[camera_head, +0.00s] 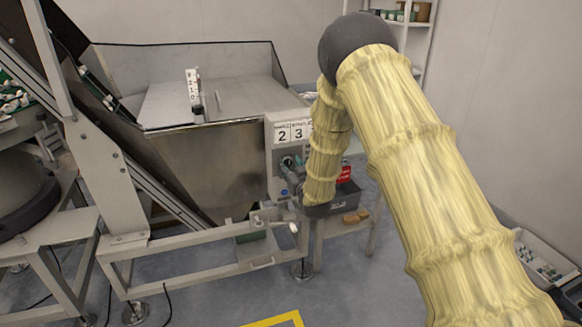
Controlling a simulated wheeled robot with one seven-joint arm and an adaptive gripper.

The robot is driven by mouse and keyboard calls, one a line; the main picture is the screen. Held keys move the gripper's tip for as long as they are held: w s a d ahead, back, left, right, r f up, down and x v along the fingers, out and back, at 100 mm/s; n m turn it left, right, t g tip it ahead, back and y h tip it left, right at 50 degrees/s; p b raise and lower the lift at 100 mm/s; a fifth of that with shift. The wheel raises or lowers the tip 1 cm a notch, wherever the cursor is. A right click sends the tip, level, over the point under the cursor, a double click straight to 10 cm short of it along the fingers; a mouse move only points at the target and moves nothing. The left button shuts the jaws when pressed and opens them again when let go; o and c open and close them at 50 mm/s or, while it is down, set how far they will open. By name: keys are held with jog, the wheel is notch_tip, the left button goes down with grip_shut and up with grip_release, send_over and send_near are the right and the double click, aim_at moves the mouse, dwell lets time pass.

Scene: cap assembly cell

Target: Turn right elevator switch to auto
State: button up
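The grey control box (272,133) stands at the right end of the metal hopper and carries white labels (293,131) with "2" and "3" readable. Small dark round parts show on its face below the labels, but they are too small to tell which is the right elevator switch or how it is set. My arm, in a yellow cover, hangs in front of the box's right side and hides part of it. My gripper (290,182) is small and dark at the box's lower front, close to these parts. I cannot tell whether it touches a switch, or its finger opening.
The metal hopper (210,160) with a sloping conveyor fills the left and middle. A dark bin (345,197) with a red label stands on a low stand behind my forearm. A tray of small parts (540,262) is at the lower right.

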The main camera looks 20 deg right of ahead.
jog(key=s, duration=1.2)
jog(key=shift+d, duration=0.2)
jog(key=s+a+f+g+p, duration=0.3)
jog(key=s+f+g+p, duration=0.55)
jog(key=s+f, duration=1.3)
jog(key=s+f+g+p, duration=0.1)
jog(key=s+g, duration=0.3)
jog(key=s, duration=1.1)
jog(key=s+a+f+g+p, duration=0.1)
jog(key=s+g, duration=0.4)
jog(key=s, duration=1)
jog(key=shift+a+f+m+h+p, duration=0.3)
jog(key=shift+f+m+p, duration=0.1)
jog(key=shift+f+p, duration=0.3)
jog(key=shift+g, duration=0.25)
